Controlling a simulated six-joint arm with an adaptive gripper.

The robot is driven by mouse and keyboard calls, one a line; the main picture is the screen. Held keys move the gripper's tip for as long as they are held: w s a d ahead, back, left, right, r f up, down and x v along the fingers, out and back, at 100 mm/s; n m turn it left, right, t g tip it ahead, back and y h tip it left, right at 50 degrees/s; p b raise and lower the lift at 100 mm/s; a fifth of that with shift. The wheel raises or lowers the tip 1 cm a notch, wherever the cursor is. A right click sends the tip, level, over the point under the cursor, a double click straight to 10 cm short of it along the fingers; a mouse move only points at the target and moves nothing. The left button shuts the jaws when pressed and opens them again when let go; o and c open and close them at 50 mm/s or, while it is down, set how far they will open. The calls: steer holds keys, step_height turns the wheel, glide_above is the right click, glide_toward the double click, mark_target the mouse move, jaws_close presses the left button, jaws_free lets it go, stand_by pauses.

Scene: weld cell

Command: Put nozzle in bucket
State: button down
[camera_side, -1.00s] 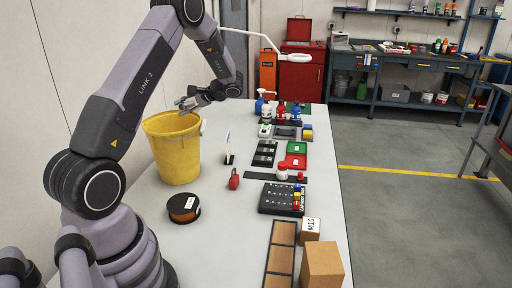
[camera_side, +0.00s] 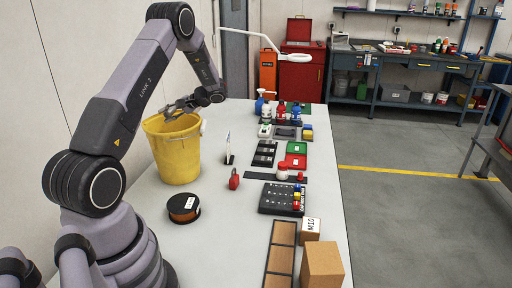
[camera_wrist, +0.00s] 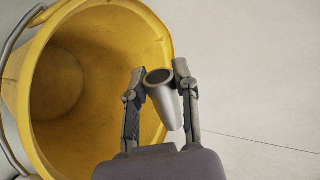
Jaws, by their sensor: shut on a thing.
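The yellow bucket (camera_side: 172,155) stands on the table beside my arm in the side view. It also fills the left of the wrist view (camera_wrist: 150,30), where its inside looks empty as far as I see. My gripper (camera_side: 168,112) is at the height of the bucket's rim, over its opening in the side view. In the wrist view my gripper (camera_wrist: 160,75) is shut on the nozzle (camera_wrist: 168,105), a grey tapered tube with a dark open end. The nozzle lies between the two fingers, near the bucket's right rim. In the side view the nozzle is too small to make out.
Trays and a black case (camera_side: 281,198) line the table's right side.

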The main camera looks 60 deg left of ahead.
steer(key=shift+f, duration=1.95)
steer(key=c, duration=0.8)
jaws_free()
steer(key=shift+r, duration=0.1)
